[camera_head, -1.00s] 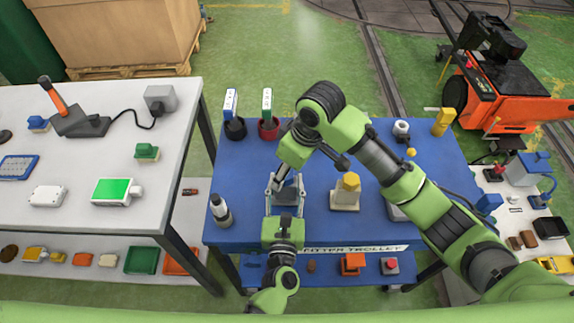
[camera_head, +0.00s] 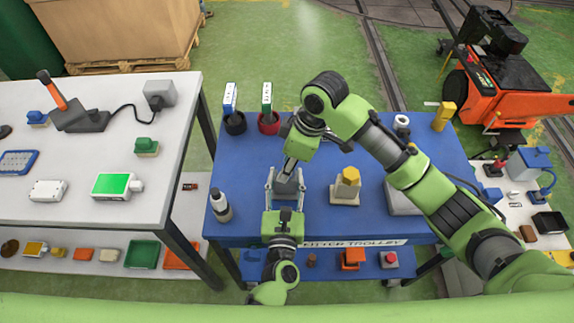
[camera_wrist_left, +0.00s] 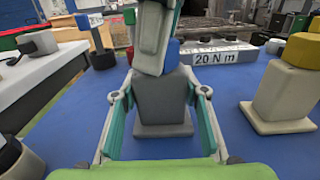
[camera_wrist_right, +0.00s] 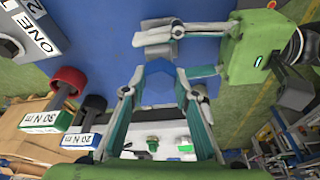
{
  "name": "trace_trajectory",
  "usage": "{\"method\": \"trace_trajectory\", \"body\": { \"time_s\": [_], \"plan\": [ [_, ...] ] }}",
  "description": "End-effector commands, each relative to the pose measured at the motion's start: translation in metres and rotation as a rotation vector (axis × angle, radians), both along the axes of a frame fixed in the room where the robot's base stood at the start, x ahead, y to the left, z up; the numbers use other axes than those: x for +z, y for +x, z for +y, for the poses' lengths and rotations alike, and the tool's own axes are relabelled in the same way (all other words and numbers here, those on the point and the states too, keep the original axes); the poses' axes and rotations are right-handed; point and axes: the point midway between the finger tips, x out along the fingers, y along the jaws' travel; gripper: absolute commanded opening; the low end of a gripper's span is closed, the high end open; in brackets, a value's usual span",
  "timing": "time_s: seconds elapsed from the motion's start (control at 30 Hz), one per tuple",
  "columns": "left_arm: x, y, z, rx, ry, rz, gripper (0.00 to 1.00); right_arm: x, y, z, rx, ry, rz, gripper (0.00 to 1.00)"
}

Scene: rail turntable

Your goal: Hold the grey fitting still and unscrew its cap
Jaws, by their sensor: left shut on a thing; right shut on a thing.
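The grey fitting (camera_head: 288,187) stands on the blue trolley top, with its grey body (camera_wrist_left: 162,105) upright between the fingers of my left gripper (camera_wrist_left: 160,95). My left gripper (camera_head: 286,190) is shut on the body from the near side. The fitting's blue cap (camera_wrist_left: 172,55) is partly hidden behind my right gripper's fingers in the left wrist view. My right gripper (camera_head: 290,168) reaches down from above and is shut on the cap. In the right wrist view the blue cap (camera_wrist_right: 157,82) sits between its fingers. I cannot tell how far the cap is turned.
A similar fitting with a yellow cap (camera_head: 350,176) stands close to the right. A bottle (camera_head: 220,206) stands at the left edge, and two labelled tools in red (camera_head: 268,122) and dark (camera_head: 234,123) holders at the back. A white-topped table (camera_head: 90,200) is on the left.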

Motion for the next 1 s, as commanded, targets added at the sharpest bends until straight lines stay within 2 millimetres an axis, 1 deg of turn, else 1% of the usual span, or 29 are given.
{"method": "trace_trajectory", "body": {
  "time_s": [0.1,0.2,0.53,0.6,0.67,0.9,1.0],
  "plan": [
    [0.0002,0.0000,-0.0003,-0.001,0.000,0.000,0.02,0.0002,0.0018,-0.0011,0.124,-0.002,-0.001,0.01],
    [0.0002,0.0000,-0.0003,-0.001,0.000,0.000,0.02,0.0003,0.0017,-0.0010,0.188,-0.002,-0.001,0.01],
    [0.0002,0.0000,-0.0002,0.000,0.000,0.000,0.02,0.0001,0.0015,-0.0009,0.209,-0.001,-0.002,0.01],
    [0.0002,-0.0001,-0.0002,0.000,0.000,0.000,0.02,0.0003,0.0018,-0.0008,0.238,-0.002,-0.001,0.01],
    [0.0002,-0.0001,-0.0002,0.000,0.000,0.000,0.02,0.0004,0.0025,-0.0011,0.289,-0.002,-0.002,0.01],
    [0.0002,-0.0001,-0.0002,0.000,0.000,-0.001,0.02,0.0006,0.0036,0.0000,0.576,-0.002,-0.001,0.01],
    [0.0002,-0.0001,-0.0003,0.000,0.000,-0.001,0.02,0.0004,0.0037,-0.0002,0.668,-0.003,0.000,0.01]
  ]
}}
